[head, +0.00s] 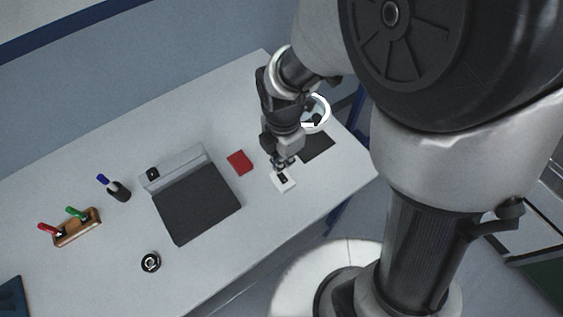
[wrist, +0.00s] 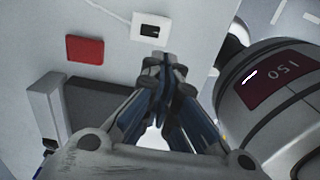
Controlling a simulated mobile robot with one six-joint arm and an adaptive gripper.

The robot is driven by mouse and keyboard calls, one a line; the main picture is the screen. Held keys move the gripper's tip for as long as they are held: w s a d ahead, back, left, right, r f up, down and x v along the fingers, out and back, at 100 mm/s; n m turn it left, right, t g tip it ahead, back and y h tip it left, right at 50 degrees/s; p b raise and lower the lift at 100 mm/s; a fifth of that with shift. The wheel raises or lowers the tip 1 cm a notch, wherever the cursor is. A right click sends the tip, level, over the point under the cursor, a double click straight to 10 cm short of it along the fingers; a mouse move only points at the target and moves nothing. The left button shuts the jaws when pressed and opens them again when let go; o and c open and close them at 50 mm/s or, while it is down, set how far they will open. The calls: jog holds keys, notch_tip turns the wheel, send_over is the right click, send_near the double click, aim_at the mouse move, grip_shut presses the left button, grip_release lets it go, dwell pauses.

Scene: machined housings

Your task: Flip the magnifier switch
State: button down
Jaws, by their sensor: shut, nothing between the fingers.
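The switch (head: 283,180) is a small white plate with a black insert, lying on the table near its right front edge. In the wrist view the switch (wrist: 150,27) has a white cord running off to the upper left. My gripper (head: 282,164) is shut and empty, pointing down close to the switch. In the wrist view my gripper's fingertips (wrist: 160,62) are just below the black insert; I cannot tell whether they touch it. The magnifier (head: 325,110) shows as a bright white ring behind my wrist, partly hidden by it.
A red block (head: 239,162) and a dark mat (head: 317,147) lie on either side of my gripper. A grey case with a black panel (head: 197,204), a pen cup (head: 118,191), a wooden marker holder (head: 76,229) and a round black item (head: 151,262) stand farther left.

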jog(key=shift+s+d+r, duration=0.1)
jog(key=shift+s+r, duration=0.05)
jog(key=shift+r, duration=0.45)
jog(key=shift+s+d+r, duration=0.1)
jog(key=shift+r, duration=0.5)
jog(key=s+d+r+m+t, duration=0.2)
jog(key=s+d+r+m, duration=0.3)
jog(key=r+m, duration=0.3)
jog(key=s+d+r+m+t, duration=0.2)
jog(key=s+d+r+m, duration=0.4)
jog(key=m, duration=1)
notch_tip(320, 180, up, 3)
jog(key=shift+d+r+m+t, duration=0.15)
jog(key=shift+d+m+t, duration=0.2)
jog(key=shift+d, duration=0.3)
